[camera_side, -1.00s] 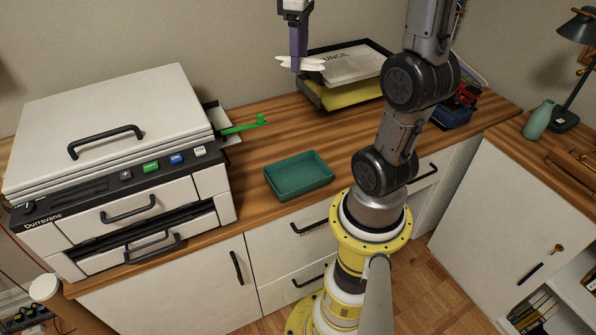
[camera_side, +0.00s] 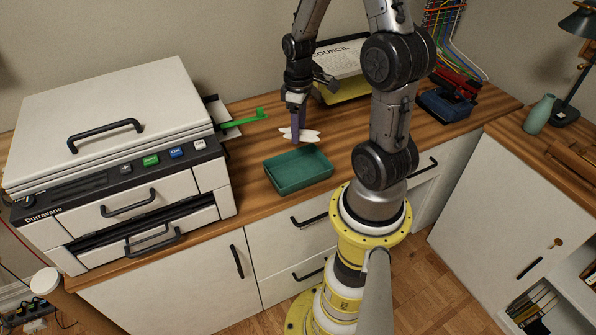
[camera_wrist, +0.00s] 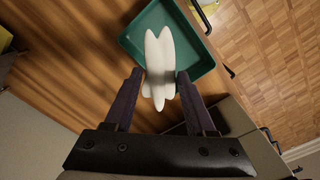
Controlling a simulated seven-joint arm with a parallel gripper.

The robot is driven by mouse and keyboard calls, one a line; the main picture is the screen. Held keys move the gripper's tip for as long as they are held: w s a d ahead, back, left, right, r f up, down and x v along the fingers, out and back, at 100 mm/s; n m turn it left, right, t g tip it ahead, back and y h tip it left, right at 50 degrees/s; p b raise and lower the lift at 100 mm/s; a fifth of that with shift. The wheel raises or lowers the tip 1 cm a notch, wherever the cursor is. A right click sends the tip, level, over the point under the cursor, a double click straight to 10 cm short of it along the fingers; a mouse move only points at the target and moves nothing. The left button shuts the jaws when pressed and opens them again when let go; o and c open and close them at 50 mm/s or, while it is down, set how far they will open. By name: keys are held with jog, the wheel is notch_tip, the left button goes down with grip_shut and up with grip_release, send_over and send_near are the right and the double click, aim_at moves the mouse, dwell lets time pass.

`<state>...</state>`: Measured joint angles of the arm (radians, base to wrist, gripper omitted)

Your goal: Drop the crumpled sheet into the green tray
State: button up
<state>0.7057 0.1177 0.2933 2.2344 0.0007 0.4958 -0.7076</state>
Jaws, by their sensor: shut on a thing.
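The crumpled sheet (camera_side: 311,134) is a white, lobed piece held between the purple fingers of my gripper (camera_side: 299,137). In the wrist view the sheet (camera_wrist: 158,62) stands out beyond the fingertips of my gripper (camera_wrist: 158,80), which is shut on it. The green tray (camera_side: 299,188) lies on the wooden desk, in front of and just below the sheet in the side view, and looks empty. In the wrist view the sheet overlaps part of the tray (camera_wrist: 203,55) and hides some of its inside. The sheet appears above the desk, behind the tray; its exact height is unclear.
A large white machine (camera_side: 110,120) stands left of the tray, with a green lever (camera_side: 245,120) sticking out towards the sheet. Behind my gripper is a paper tray with printed sheets (camera_side: 345,62). A blue box (camera_side: 446,105) stands right. The desk around the tray is clear.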

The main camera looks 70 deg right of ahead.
jog(key=shift+f, duration=1.7)
jog(key=o, duration=1.4)
notch_tip(320, 180, up, 14)
jog(key=shift+f, duration=0.1)
jog(key=shift+a, duration=0.1)
